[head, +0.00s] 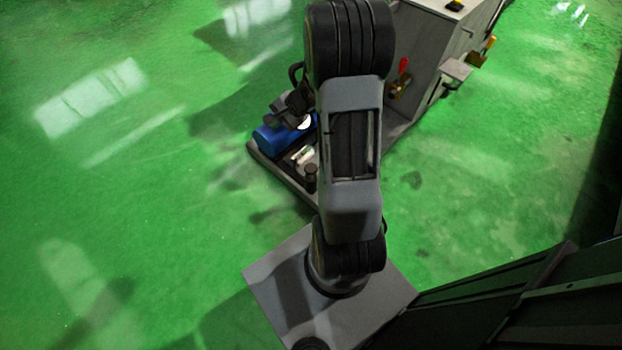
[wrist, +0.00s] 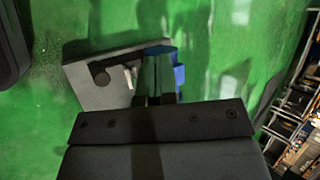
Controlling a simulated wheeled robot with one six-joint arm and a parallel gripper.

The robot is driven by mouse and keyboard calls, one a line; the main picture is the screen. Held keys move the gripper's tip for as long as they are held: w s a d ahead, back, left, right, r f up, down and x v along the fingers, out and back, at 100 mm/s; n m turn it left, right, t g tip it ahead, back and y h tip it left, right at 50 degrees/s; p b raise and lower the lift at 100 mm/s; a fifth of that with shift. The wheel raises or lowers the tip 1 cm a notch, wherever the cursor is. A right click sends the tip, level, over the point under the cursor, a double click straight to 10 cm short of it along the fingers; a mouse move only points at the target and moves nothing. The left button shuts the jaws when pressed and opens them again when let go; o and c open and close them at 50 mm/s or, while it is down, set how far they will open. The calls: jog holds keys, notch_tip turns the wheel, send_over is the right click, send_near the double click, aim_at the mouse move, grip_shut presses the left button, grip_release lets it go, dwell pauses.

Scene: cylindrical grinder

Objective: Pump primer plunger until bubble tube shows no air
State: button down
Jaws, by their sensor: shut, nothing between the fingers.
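My gripper (wrist: 157,62) is shut and empty, its fingers pointing over the grey base plate in the wrist view. A dark round-topped cylinder (wrist: 101,75), possibly the primer plunger, stands on the plate left of the fingers, apart from them. It seems to show in the head view as a short black cylinder (head: 311,178). A small whitish part (wrist: 128,76) lies between it and the fingers; I cannot tell whether it is the bubble tube. No air level can be read. My arm hides part of the unit in the head view.
A blue motor-like body (head: 275,137) sits at the left end of the base plate (head: 262,158). A grey cabinet (head: 435,50) with a red-handled valve (head: 404,65) stands at the right. Shelving (wrist: 298,130) shows at the wrist view's right. Green floor is clear at left.

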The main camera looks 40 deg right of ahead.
jog(key=w+d+f+m+t+b, duration=0.1)
jog(key=d+f+m+b, duration=0.4)
jog(key=f, duration=0.7)
jog(key=m+t+h+b, duration=0.2)
jog(key=m+b, duration=0.1)
jog(key=m, duration=0.1)
send_over(311, 169)
notch_tip(311, 169, down, 13)
jog(key=shift+f, duration=0.1)
notch_tip(311, 169, down, 8)
jog(key=b, duration=0.5)
jog(key=shift+f+b, duration=0.3)
jog(key=shift+b, duration=0.25)
jog(key=shift+f, duration=0.2)
jog(key=shift+f+b, duration=0.25)
jog(key=shift+b, duration=0.4)
